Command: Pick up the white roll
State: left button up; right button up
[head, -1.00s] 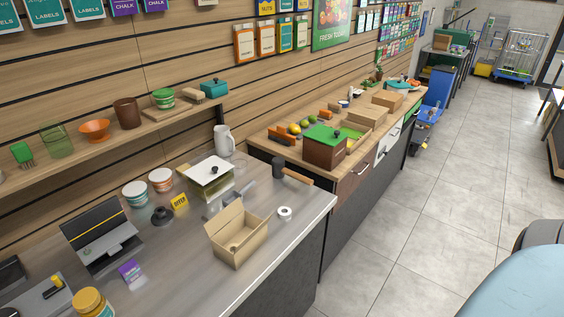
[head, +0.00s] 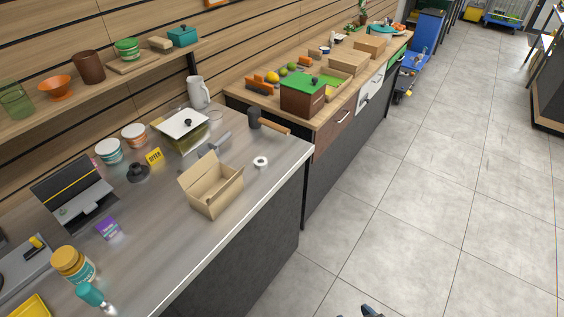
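The white roll (head: 261,161) is a small ring with a dark centre hole. It lies on the grey metal counter top (head: 150,240), near its front right edge, just right of an open cardboard box (head: 215,192). A small gap separates roll and box. Nothing covers the roll. Neither gripper can be made out in the head view. A small dark shape is cut off by the bottom edge, and I cannot tell what it is.
A dark-headed mallet (head: 262,121) lies behind the roll. A lidded glass container (head: 183,131) and white jug (head: 198,92) stand farther back. Counter around the roll is clear, and open tiled floor (head: 430,200) lies to the right.

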aim_at(261, 160)
jog(key=i+l, duration=0.15)
jog(key=l, duration=0.2)
jog(key=i+l, duration=0.15)
jog(key=l, duration=0.15)
jog(key=i+l, duration=0.15)
jog(key=l, duration=0.2)
jog(key=i+l+u, duration=0.1)
jog(key=l, duration=0.25)
jog(key=i+l, duration=0.2)
jog(key=l, duration=0.15)
